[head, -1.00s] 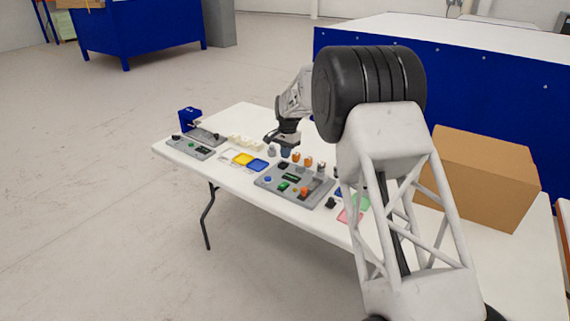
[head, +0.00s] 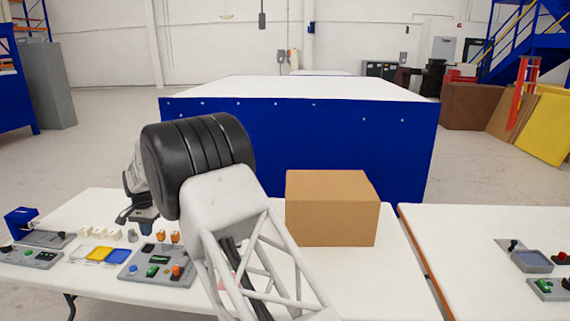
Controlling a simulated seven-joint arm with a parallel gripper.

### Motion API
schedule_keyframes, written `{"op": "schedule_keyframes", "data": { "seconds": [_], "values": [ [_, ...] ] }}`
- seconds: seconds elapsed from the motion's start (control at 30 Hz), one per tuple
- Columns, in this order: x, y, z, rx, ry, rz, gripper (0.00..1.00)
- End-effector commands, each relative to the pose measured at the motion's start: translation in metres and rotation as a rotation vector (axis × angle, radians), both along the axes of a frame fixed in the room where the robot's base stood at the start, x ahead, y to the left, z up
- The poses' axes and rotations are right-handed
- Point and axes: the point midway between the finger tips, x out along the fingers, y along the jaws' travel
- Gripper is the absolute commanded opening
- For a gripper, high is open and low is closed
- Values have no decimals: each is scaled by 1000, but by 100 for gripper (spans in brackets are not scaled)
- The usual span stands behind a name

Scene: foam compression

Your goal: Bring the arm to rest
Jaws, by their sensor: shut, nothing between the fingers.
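My arm rises from the bottom middle of the head view, bends at its black elbow and reaches down toward the left part of the white table (head: 385,285). My gripper (head: 124,216) is shut and empty, small and partly hidden, above the table behind the grey control panel (head: 158,268). It appears clear of the small parts near it, though the exact gap cannot be told.
Near my gripper are orange-topped pieces (head: 168,237), yellow and blue trays (head: 109,255) and a blue device (head: 22,222). A cardboard box (head: 332,208) stands right of my arm. A second table (head: 480,250) lies further right.

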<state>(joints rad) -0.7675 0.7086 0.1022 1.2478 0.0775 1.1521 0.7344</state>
Motion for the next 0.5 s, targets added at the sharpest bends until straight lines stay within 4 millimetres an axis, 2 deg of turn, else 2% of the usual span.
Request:
{"op": "schedule_keyframes", "data": {
  "seconds": [0.17, 0.27, 0.5],
  "values": [
    [5, -23, 18, 6, -7, -4, 0],
    [8, -45, 34, 11, -14, -4, 0],
    [13, -114, 79, 23, -35, -7, 0]
  ]
}}
